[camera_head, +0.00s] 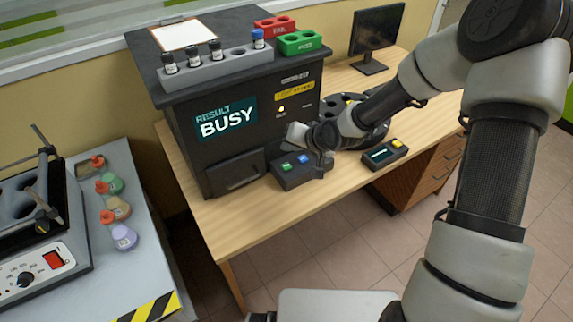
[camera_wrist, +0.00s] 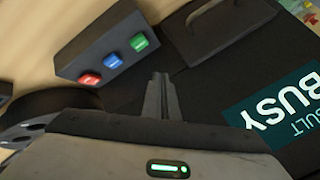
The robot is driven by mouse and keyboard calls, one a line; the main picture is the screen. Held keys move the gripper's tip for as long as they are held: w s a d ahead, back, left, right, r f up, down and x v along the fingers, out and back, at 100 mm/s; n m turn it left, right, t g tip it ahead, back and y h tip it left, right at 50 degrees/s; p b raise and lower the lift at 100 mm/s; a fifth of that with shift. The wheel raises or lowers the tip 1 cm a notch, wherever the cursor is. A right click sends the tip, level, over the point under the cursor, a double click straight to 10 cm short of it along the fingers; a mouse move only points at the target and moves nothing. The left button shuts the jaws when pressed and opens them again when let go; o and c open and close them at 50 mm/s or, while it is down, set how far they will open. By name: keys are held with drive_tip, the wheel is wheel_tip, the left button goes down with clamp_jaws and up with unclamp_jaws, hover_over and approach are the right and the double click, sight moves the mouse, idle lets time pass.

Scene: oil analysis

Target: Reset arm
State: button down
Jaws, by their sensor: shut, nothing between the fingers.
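My gripper (camera_wrist: 161,88) is shut and empty. In the wrist view its closed fingers point towards the gap between a small button box and a dark drawer front. In the head view my gripper (camera_head: 319,172) is over the right end of the button box (camera_head: 287,179), in front of the black analyser (camera_head: 180,145). I cannot tell whether it touches the box. The box shows a green button (camera_wrist: 139,41), a blue button (camera_wrist: 112,60) and a red button (camera_wrist: 90,78) in the wrist view. The analyser's screen (camera_head: 226,119) reads "RESULT BUSY".
A vial rack (camera_head: 222,70) with several vials, a red rack (camera_head: 275,24) and a green rack (camera_head: 300,41) stand on the analyser. A dark carousel (camera_head: 345,105), a monitor (camera_head: 377,32) and a small console (camera_head: 385,153) are on the wooden table. Flasks (camera_head: 124,237) stand on the left bench.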

drive_tip(key=s+d+r+h+p, duration=0.2)
drive_tip(key=s+d+r, duration=0.25)
drive_tip(key=r, duration=0.35)
drive_tip(key=s+d+r+n+h+p, duration=0.1)
drive_tip(key=s+d+r+h+p, duration=0.1)
drive_tip(key=s+d+r, duration=0.45)
drive_tip(key=s+d+r+h+p, duration=0.1)
drive_tip(key=d+r+h+p, duration=0.15)
drive_tip(key=r, duration=0.65)
drive_tip(key=s+d+r+p, duration=0.1)
drive_tip(key=s+r, duration=0.5)
drive_tip(key=s, duration=0.3)
drive_tip(key=s+d+r+g+p, duration=0.1)
drive_tip(key=s+r+p, duration=0.1)
drive_tip(key=s+r, duration=0.4)
drive_tip(key=s, duration=0.3)
drive_tip(key=shift+s+d, duration=0.25)
drive_tip(key=shift+s, duration=0.05)
drive_tip(key=shift+y, duration=0.25)
